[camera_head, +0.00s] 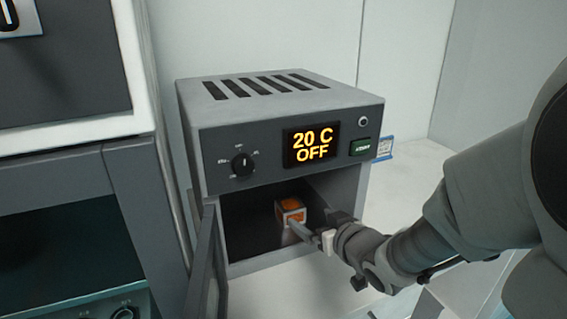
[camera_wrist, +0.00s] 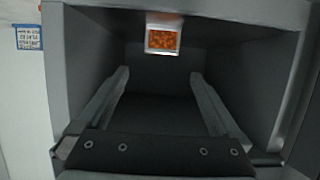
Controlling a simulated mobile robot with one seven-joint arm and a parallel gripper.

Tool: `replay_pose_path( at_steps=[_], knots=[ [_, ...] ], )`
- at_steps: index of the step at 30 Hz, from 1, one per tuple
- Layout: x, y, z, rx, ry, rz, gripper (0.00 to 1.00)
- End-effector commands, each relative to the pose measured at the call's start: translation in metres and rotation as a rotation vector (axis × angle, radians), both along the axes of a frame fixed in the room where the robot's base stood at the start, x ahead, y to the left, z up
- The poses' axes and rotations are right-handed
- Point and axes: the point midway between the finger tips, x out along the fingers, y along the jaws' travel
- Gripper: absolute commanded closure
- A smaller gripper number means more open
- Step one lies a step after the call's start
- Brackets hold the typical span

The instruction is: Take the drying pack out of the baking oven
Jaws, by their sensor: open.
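The baking oven (camera_head: 276,98) is a grey box on the white bench, its display reading "20 C OFF". Its door (camera_head: 207,262) stands open, swung toward the left. The drying pack (camera_head: 290,210), a small white-edged block with orange faces, is inside the dark chamber; it also shows in the wrist view (camera_wrist: 162,40), at the top middle. My gripper (camera_head: 296,226) reaches in through the oven's opening from the right. In the wrist view its two fingers (camera_wrist: 158,82) are spread apart with nothing between them, and the pack appears beyond the fingertips.
The oven's chamber walls are close on both sides of my gripper. A grey cabinet (camera_head: 78,160) stands left of the oven, near the open door. A blue-and-white label (camera_head: 385,148) shows at the oven's right side. The bench right of the oven looks clear.

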Motion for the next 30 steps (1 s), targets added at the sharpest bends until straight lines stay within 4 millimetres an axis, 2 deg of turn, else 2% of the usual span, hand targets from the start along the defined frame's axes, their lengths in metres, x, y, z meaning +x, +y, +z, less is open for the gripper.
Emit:
replay_pose_path(
  at_steps=[9, 17, 25, 30],
  knots=[
    [0.05, 0.021, -0.023, -0.003, 0.001, 0.0, 0.0],
    [0.067, 0.028, -0.027, -0.002, -0.001, -0.001, 0.0],
    [0.1, 0.045, -0.038, -0.002, -0.001, 0.0, 0.0],
    [0.109, 0.048, -0.041, -0.001, 0.001, -0.003, 0.0]
  ],
)
